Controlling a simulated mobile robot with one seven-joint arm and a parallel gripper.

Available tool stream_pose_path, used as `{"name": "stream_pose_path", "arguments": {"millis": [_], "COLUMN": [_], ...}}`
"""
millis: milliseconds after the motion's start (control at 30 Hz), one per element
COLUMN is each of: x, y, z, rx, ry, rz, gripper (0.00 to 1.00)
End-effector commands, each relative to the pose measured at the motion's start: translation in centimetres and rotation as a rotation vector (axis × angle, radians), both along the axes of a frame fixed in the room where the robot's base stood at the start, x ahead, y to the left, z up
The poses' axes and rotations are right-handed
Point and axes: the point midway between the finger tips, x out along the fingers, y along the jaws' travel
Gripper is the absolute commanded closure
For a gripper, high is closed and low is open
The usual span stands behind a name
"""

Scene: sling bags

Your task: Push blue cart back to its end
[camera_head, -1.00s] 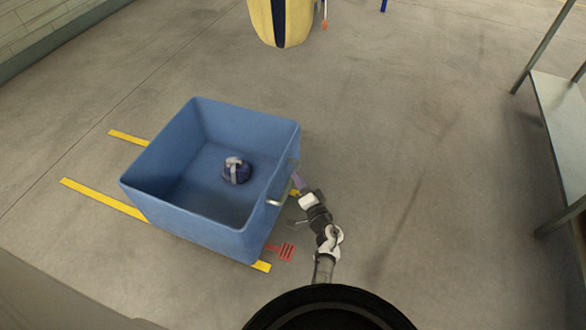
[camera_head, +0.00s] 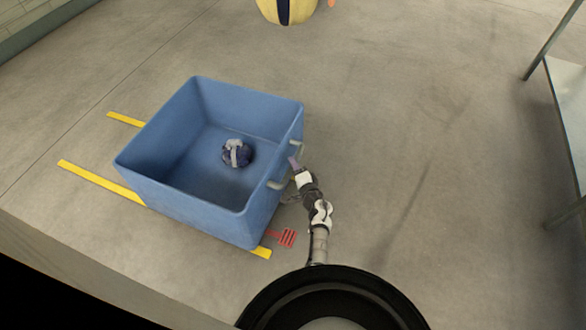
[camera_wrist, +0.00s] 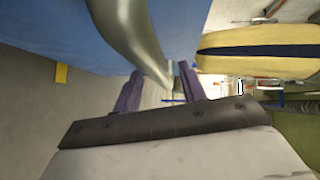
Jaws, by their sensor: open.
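The blue cart (camera_head: 165,205) is an open-topped box standing on the floor between yellow floor lines. A metal handle (camera_head: 279,184) sticks out from the cart's right side. My gripper (camera_head: 294,163) is at this right side, close to the handle. In the wrist view, the purple fingers of my gripper (camera_wrist: 160,82) are apart, and the curved handle (camera_wrist: 135,40) reaches down towards the space between them. The cart wall (camera_wrist: 60,30) fills the upper left there. Whether the fingers touch the handle cannot be told.
Yellow floor lines (camera_head: 100,181) run out from under the cart's left side. A red floor mark (camera_head: 287,238) lies near its front right corner. A yellow and dark bag (camera_head: 287,10) is at the top. A metal table (camera_head: 567,100) stands right. Floor between is clear.

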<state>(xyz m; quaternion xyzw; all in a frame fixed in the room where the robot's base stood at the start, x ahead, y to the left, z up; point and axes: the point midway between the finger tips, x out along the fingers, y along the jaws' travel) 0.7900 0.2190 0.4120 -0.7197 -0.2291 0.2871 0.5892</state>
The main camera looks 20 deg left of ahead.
Motion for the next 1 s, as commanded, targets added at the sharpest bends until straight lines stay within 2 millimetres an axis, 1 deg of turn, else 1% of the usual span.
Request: {"name": "stream_pose_path", "arguments": {"millis": [33, 200, 467, 500, 800, 1000], "x": [0.48, 1.27, 1.35, 1.35, 1.34, 1.34], "y": [0.49, 1.17, 1.27, 1.26, 1.24, 1.24], "z": [-0.35, -0.28, -0.19, -0.20, -0.20, -0.19], "rx": [-0.001, -0.001, 0.000, 0.000, 0.000, 0.000], "ry": [-0.002, 0.000, 0.000, 0.000, 0.000, 0.000], "rz": [0.002, 0.001, 0.000, 0.000, 0.000, 0.000], "gripper": [0.59, 0.59, 0.59, 0.60, 0.99, 1.00]}}
